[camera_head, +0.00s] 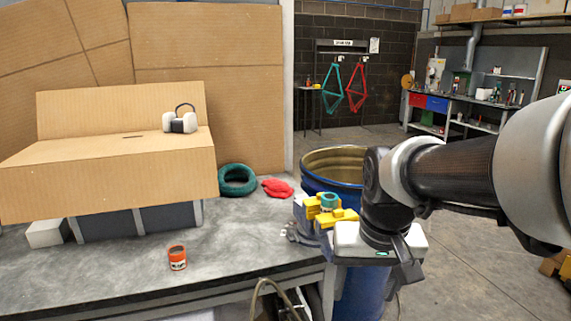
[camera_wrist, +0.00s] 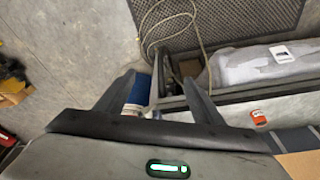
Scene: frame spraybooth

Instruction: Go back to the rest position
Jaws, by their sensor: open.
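A cardboard box (camera_head: 105,175) carries ear defenders (camera_head: 180,121). A green coil (camera_head: 236,180) and red cloth (camera_head: 277,188) lie behind.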

